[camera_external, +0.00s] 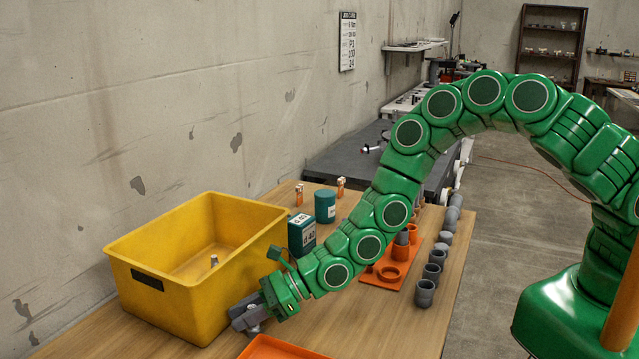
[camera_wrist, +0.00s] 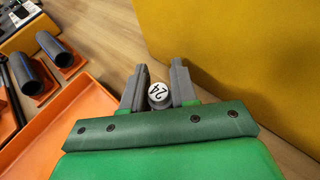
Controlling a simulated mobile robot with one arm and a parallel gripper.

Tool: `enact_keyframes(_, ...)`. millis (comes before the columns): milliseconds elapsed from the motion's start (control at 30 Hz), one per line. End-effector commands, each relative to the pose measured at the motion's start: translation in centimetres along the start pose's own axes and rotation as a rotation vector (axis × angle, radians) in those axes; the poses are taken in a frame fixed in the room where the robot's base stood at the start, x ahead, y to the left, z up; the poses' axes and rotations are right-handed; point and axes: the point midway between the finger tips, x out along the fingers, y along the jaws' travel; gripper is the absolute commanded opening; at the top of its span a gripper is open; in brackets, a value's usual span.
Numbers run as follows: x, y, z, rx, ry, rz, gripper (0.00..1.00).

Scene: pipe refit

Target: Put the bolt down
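My gripper (camera_external: 240,319) is low over the wooden table, close beside the front corner of the yellow bin (camera_external: 165,295). In the wrist view, its two grey fingers (camera_wrist: 157,80) stand on either side of the bolt (camera_wrist: 158,94), close against it. The bolt shows a round, pale head marked 24. Its shank is hidden below the head. In the external view, a small pale part of the bolt (camera_external: 255,330) shows under the fingers. I cannot tell whether its lower end touches the table.
An orange tray (camera_external: 265,347) lies just right of my gripper. Another bolt (camera_external: 214,261) stands inside the bin. A green box (camera_external: 302,234), a teal can (camera_external: 325,206) and copper-coloured fittings (camera_external: 341,187) stand behind. Several grey pipe pieces (camera_external: 425,292) line the table's right edge.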

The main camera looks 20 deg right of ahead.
Motion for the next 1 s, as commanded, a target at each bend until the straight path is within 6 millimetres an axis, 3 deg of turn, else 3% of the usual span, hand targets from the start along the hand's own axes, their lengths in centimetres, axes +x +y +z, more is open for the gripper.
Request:
enact_keyframes(433,-0.1,0.0,0.2,0.000,-0.001,-0.001,0.00)
enact_keyframes(667,-0.8,-0.1,2.0,0.000,-0.003,-0.001,0.00)
enact_keyframes(1000,-4.2,0.9,4.7,0.003,-0.002,0.001,0.00)
